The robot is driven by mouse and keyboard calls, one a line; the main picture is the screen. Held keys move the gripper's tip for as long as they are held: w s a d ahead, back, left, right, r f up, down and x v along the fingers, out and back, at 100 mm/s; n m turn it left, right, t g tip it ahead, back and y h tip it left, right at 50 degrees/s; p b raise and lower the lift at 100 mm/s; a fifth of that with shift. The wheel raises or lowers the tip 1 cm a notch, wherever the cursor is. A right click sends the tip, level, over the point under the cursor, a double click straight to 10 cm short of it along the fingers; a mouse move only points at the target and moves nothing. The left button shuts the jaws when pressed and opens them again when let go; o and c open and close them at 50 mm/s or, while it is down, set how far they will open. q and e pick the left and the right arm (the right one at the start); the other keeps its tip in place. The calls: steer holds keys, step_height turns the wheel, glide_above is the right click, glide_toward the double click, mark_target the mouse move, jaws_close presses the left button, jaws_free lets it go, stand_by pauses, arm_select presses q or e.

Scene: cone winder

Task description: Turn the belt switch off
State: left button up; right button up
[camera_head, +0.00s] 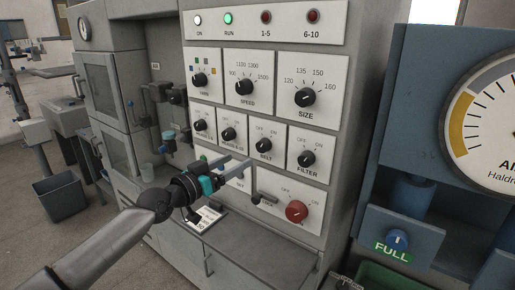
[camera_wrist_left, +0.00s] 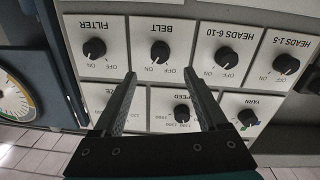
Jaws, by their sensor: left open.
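The belt switch (camera_head: 264,145) is a round black knob on a white plate marked BELT, OFF and ON, in the third row of the panel. It also shows upside down in the left wrist view (camera_wrist_left: 160,51), ahead of my fingertips. I cannot surely tell which mark its pointer faces. My left gripper (camera_head: 240,162) is open and empty, in front of the panel, a little left of and below the belt knob in the head view. In the left wrist view its two fingers (camera_wrist_left: 159,77) stand wide apart, with the knob between their lines, apart from it. My right gripper is not in view.
Close by are the filter knob (camera_head: 307,158), the heads knobs (camera_head: 228,134), the speed knob (camera_head: 245,87) and the size knob (camera_head: 305,97). A blue machine with a gauge (camera_head: 490,125) stands right.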

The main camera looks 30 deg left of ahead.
mark_target(260, 148)
arm_select(q)
steer(key=shift+w+d, duration=0.2)
steer(key=shift+w, duration=1.4)
steer(key=shift+w+d, duration=0.25)
steer(key=shift+w, duration=1.4)
steer(key=shift+w+d, duration=0.2)
steer(key=shift+w, duration=1.4)
jaws_close()
